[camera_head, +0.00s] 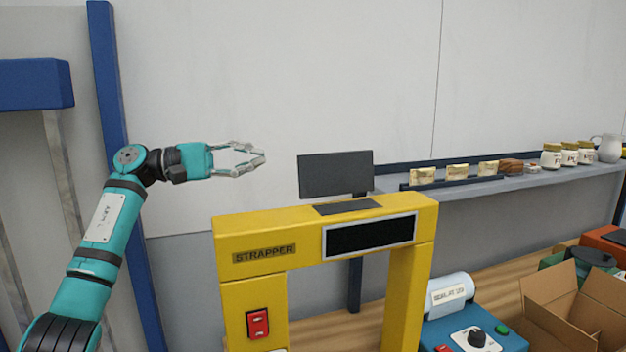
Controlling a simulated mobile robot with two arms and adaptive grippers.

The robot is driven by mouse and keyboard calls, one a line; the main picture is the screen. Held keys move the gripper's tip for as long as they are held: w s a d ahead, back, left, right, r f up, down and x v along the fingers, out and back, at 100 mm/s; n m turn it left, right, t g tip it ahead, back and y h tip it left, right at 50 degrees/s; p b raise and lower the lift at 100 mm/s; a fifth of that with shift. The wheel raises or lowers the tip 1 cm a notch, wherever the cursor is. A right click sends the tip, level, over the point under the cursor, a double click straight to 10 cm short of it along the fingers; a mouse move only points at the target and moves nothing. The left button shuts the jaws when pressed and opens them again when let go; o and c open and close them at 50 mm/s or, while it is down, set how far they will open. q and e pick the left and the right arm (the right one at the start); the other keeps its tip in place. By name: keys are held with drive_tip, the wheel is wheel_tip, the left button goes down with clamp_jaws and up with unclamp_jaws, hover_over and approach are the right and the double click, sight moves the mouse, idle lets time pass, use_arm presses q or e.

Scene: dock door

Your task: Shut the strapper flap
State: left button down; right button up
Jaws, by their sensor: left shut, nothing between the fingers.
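The yellow strapper (262,268) is an arch in the middle of the view, with a label reading STRAPPER. A dark grey panel (336,174) stands upright above its top. A flat dark plate (346,207) lies under the panel on the yellow top. This upright panel looks like the flap, raised; its hinge is not clear. A white-framed black rectangle (370,236) is on the strapper's front. My left gripper (261,157) is shut and empty, at the upper left of the strapper, apart from the panel and pointing right towards it. My right gripper is not in view.
A red switch (258,323) is on the strapper's left leg. A grey shelf (510,183) with jars and small boxes runs behind at right. A blue control box (473,332) and an open carton (570,310) stand at lower right. A blue post (120,200) is behind my left arm.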

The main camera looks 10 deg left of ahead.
sight(314, 159)
use_arm(q)
drive_tip(key=d+p, duration=0.2)
drive_tip(key=d, duration=0.1)
drive_tip(key=d+p, duration=0.1)
drive_tip(key=d, duration=0.3)
drive_tip(key=d+p, duration=0.2)
drive_tip(key=d, duration=0.2)
drive_tip(key=shift+w+d+f+p, duration=0.2)
drive_tip(key=shift+w+f+p, duration=0.05)
drive_tip(key=shift+p, duration=0.05)
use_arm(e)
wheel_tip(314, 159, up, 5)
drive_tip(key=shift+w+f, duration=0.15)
use_arm(q)
drive_tip(key=shift+w, duration=0.1)
drive_tip(key=shift+d+r+m+b, duration=0.1)
drive_tip(key=shift+r+m+b, duration=0.05)
drive_tip(key=shift+m+b, duration=0.35)
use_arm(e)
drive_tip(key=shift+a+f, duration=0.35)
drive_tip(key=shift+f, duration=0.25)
use_arm(q)
drive_tip(key=shift+s+r+b, duration=0.2)
drive_tip(key=shift+s+b, duration=0.1)
drive_tip(key=shift+b, duration=0.2)
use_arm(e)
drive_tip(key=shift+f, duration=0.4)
